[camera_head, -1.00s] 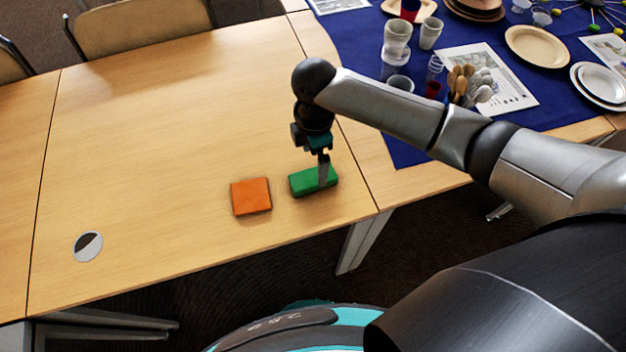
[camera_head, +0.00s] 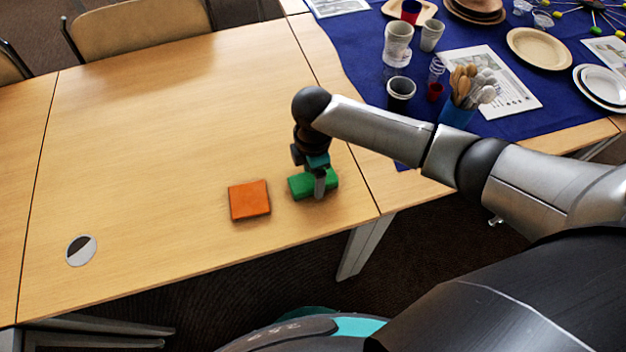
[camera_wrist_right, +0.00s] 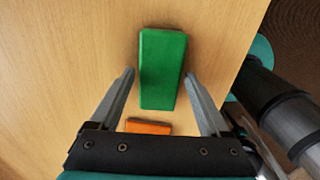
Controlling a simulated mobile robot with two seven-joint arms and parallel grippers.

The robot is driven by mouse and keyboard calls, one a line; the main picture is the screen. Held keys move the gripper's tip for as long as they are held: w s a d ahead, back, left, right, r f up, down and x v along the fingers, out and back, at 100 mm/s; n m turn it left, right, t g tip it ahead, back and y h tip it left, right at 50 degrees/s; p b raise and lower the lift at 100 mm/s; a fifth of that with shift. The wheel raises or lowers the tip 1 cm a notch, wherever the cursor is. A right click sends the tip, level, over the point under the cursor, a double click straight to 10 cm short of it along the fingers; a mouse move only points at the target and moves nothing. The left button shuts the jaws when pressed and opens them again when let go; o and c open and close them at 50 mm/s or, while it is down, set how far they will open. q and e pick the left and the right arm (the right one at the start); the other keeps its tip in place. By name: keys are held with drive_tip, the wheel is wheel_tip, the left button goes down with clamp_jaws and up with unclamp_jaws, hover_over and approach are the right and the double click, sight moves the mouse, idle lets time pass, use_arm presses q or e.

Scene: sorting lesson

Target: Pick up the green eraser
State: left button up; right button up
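The green eraser (camera_head: 301,186) lies flat on the wooden table near its front edge. My right gripper (camera_head: 319,188) is over it, pointing down, and covers part of it in the head view. In the right wrist view the eraser (camera_wrist_right: 163,68) lies lengthwise between the two finger lines. The fingers (camera_wrist_right: 160,76) are open, one on each side, with a gap to the eraser on both sides. I cannot tell exactly how high the fingertips are above the table. My left gripper is not in view.
An orange block (camera_head: 249,200) lies just left of the eraser; its edge also shows in the right wrist view (camera_wrist_right: 148,126). A blue cloth (camera_head: 350,50) with cups, plates and utensils covers the table at the right.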

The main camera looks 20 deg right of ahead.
sight(313, 179)
drive_tip(key=c, duration=1.1)
drive_tip(key=shift+r, duration=0.15)
wheel_tip(313, 179, up, 20)
drive_tip(key=p, duration=0.5)
